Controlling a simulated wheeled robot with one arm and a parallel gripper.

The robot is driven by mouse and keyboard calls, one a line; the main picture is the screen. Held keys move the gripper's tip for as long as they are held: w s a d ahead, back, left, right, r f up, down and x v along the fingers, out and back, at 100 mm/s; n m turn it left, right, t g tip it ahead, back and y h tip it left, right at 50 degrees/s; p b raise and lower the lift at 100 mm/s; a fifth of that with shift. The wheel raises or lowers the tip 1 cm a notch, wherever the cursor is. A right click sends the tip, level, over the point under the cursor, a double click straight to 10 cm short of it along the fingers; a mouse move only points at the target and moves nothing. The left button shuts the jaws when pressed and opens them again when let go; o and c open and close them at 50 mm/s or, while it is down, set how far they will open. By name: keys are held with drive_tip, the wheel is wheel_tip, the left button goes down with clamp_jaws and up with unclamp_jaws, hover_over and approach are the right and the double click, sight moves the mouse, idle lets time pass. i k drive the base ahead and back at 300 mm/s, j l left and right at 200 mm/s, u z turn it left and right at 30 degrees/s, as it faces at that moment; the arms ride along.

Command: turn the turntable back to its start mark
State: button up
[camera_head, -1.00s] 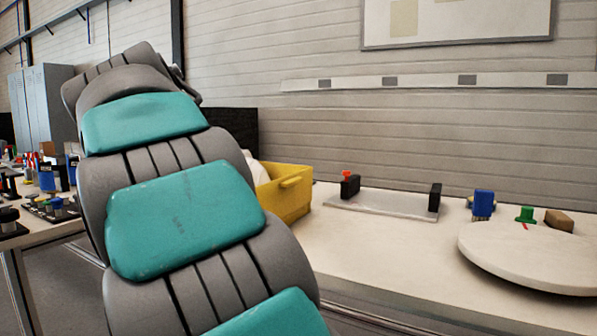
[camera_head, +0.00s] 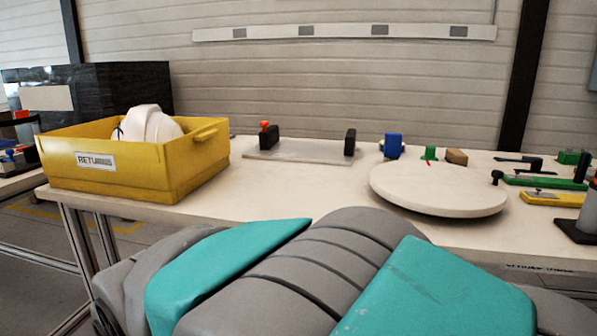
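The turntable (camera_head: 438,190) is a flat, round, pale disc on the right half of the bench. A small black knob (camera_head: 497,177) shows at its right edge. A small green block (camera_head: 430,153) stands right behind the disc's far edge. I cannot make out a start mark clearly in the current view. My grey and teal arm crosses the front of the view, below the disc. My gripper is out of view.
A yellow bin (camera_head: 130,180) holding a white helmet shell (camera_head: 149,125) stands at the bench's left end. A plate with black posts (camera_head: 300,152), a blue block (camera_head: 393,145) and a brown block (camera_head: 456,157) stand behind. Green and yellow tools (camera_head: 545,182) lie right of the disc.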

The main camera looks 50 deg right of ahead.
sight(427, 187)
drive_tip(key=z, duration=2)
